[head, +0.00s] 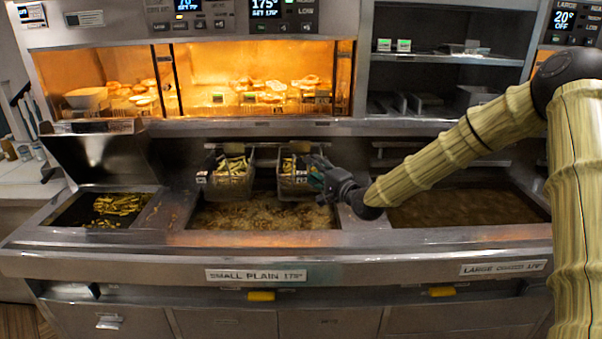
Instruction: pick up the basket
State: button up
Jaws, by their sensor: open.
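Two wire fry baskets with yellow-green food in them hang side by side at the back of the middle fryer vat, above its bubbling oil. The left basket (229,185) has a dark handle with a label at its left. The right basket (293,186) is partly covered by my gripper (318,175), whose fingers point left at its right side. My gripper is open. I cannot tell whether its fingers touch the basket.
The middle vat (262,215) holds bubbling oil; the right vat (462,206) holds brown oil under my arm. A tray of cut food (118,204) lies at left. A lit warming cabinet (250,75) and shelves (447,58) stand behind. The steel front ledge (190,240) is clear.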

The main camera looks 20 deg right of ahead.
aim_at(304, 163)
jog(key=x, duration=0.1)
jog(key=p+x, duration=0.2)
jog(key=shift+w+a+r, duration=0.25)
jog(key=shift+w, duration=0.05)
jog(key=shift+w+a+f+p, duration=0.15)
jog(key=shift+w+p, duration=0.2)
jog(key=shift+w, duration=0.3)
grip_shut()
